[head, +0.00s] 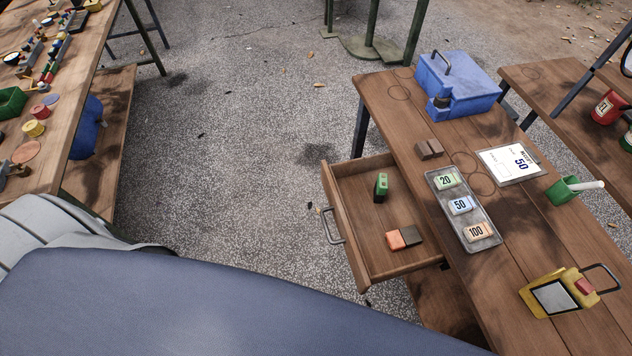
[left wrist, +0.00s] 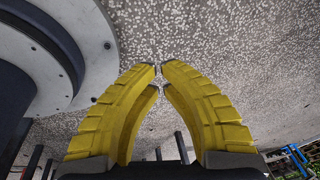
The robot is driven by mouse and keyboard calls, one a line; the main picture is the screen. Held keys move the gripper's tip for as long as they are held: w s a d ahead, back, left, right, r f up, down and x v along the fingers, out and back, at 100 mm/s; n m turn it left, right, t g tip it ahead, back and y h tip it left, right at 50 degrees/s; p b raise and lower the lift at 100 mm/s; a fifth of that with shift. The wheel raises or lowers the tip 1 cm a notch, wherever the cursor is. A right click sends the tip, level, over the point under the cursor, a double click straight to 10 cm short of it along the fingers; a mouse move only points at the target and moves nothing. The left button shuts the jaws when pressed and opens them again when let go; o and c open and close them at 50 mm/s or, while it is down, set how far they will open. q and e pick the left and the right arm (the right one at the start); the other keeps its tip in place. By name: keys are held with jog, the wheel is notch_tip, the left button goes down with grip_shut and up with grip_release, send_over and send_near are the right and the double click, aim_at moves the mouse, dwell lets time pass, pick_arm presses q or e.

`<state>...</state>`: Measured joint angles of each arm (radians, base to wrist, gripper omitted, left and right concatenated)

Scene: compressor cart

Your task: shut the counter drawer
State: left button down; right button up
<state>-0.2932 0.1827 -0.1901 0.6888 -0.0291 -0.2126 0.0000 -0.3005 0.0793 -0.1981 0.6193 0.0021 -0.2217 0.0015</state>
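The counter drawer (head: 344,232) is pulled out to the left of the wooden counter (head: 400,132), in the head view. Its inside is open to view. A metal bar handle (head: 327,226) sits on its front. A small green object (head: 381,186) stands in the drawer, and an orange and dark block (head: 404,238) lies nearer its front-right corner. My left gripper (left wrist: 160,68) shows only in the left wrist view; its yellow fingers arch together with tips almost meeting and nothing between them. Speckled ground is behind it. My right gripper is not in view.
On the counter are a blue box (head: 470,95), a grey tray (head: 488,240) of numbered cards, a sign (head: 510,164), a green cup (head: 562,190) and a yellow device (head: 558,296). Open ground (head: 240,130) lies between the counter and the left workbench (head: 60,100).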

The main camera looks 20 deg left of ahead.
aim_at(325, 181)
pick_arm(q)
jog(key=w+a+r+m+t, duration=0.25)
jog(key=w+a+r, duration=0.25)
jog(key=w, duration=0.5)
jog(key=w+a+r+m+t, duration=0.1)
jog(key=w+a+r+t, duration=0.2)
jog(key=w+a+r, duration=0.45)
jog(key=w+d+r+m+t+h, duration=0.3)
jog(key=w+r+m+t, duration=0.15)
jog(key=w+r, duration=0.7)
jog(key=w+d+r+m+t+h, duration=0.1)
jog(key=w+d+r+m+h, duration=0.1)
jog(key=w+r+m, duration=0.3)
jog(key=w+d+r+m+h, duration=0.1)
jog(key=w+d+r+h, duration=0.15)
jog(key=r, duration=0.35)
jog(key=s+d+r+m+g+h, duration=0.3)
jog(key=d+r+m+h, duration=0.6)
jog(key=d+r, duration=0.35)
jog(key=shift+m+y, duration=0.45)
jog(key=shift+m, duration=0.25)
jog(key=x, duration=1.2)
jog(key=shift+w+d+r, duration=0.15)
jog(key=shift+w+r, duration=0.25)
